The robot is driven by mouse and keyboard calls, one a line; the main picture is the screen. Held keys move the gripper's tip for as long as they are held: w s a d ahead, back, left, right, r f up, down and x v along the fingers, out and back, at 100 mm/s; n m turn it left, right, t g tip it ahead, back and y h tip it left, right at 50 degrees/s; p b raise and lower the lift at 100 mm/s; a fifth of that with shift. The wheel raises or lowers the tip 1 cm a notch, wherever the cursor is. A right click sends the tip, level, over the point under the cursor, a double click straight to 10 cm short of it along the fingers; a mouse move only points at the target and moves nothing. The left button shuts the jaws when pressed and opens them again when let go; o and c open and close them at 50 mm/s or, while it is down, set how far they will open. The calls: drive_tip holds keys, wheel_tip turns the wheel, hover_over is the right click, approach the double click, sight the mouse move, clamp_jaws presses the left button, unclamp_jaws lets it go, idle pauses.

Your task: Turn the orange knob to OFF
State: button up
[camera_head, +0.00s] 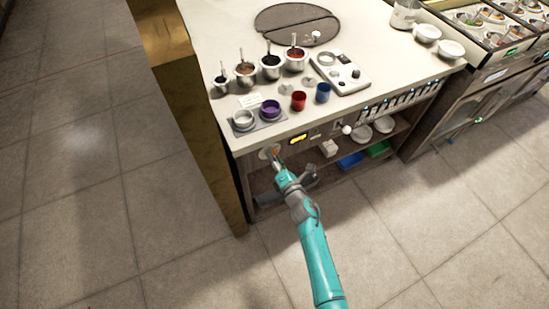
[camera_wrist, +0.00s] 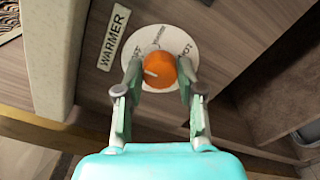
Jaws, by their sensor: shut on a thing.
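The orange knob (camera_wrist: 160,71) sits on a round white dial plate (camera_wrist: 152,37) on the counter's front panel. A pale line on the knob points to the left, slightly downward in the wrist view. A WARMER label (camera_wrist: 113,40) is left of the plate. My gripper (camera_head: 276,158) is at the panel, its two fingers on either side of the knob, shut on it. In the head view my gripper largely hides the knob.
Above the panel, the counter (camera_head: 215,30) holds a purple cup (camera_head: 270,109), a red cup (camera_head: 299,100), a blue cup (camera_head: 323,92) and several sauce pots. A brass-coloured post (camera_head: 195,120) stands left of the panel. An open shelf with blue (camera_head: 350,161) and green bins lies to the right.

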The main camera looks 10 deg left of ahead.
idle(0.3)
drive_tip(key=o, duration=1.1)
drive_tip(key=shift+o, duration=0.2)
drive_tip(key=v, duration=1.2)
